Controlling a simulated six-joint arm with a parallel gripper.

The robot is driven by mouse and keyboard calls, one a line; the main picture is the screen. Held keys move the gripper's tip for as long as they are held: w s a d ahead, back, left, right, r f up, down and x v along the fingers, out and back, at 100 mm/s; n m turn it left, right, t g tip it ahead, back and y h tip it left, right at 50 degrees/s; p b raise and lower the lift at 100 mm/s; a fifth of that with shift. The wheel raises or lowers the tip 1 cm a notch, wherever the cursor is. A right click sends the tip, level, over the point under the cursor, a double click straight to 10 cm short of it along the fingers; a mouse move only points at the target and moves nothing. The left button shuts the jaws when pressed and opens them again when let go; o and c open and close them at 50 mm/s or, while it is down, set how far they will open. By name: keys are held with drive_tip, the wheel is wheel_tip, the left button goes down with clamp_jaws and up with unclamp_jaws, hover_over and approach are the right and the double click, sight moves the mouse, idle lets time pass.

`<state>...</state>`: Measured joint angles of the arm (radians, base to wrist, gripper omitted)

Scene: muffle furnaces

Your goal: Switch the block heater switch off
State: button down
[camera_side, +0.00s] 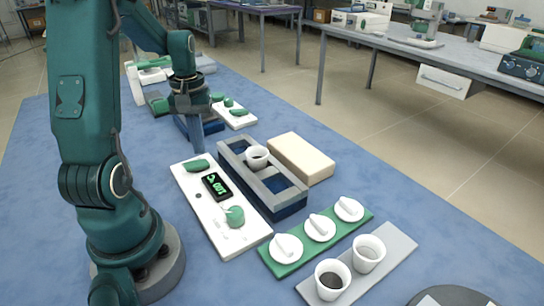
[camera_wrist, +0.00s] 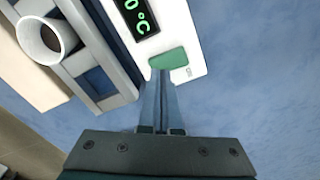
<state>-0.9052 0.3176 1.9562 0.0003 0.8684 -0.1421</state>
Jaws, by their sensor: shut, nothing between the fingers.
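The block heater has a white control panel (camera_side: 190,200) beside a grey-blue block (camera_side: 290,198) with square wells. One well holds a white cup (camera_side: 257,157). The panel carries a green rocker switch (camera_side: 197,166), a dark lit display (camera_side: 215,186) and a round green knob (camera_side: 234,215). My gripper (camera_side: 199,150) points down with its fingers together and empty, its tips close to the switch's far end. In the wrist view the switch (camera_wrist: 169,58) lies just beyond the fingertips (camera_wrist: 162,78). I cannot tell whether they touch, or which way the switch is tilted.
A cream slab (camera_side: 301,157) lies beside the block. In front are a green tray (camera_side: 276,261) with three white lids and a grey tray (camera_side: 393,262) with two cups. Another similar device with a white panel (camera_side: 238,122) stands behind my gripper.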

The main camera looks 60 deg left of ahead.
sight(202, 162)
drive_tip(key=shift+r, duration=2.35)
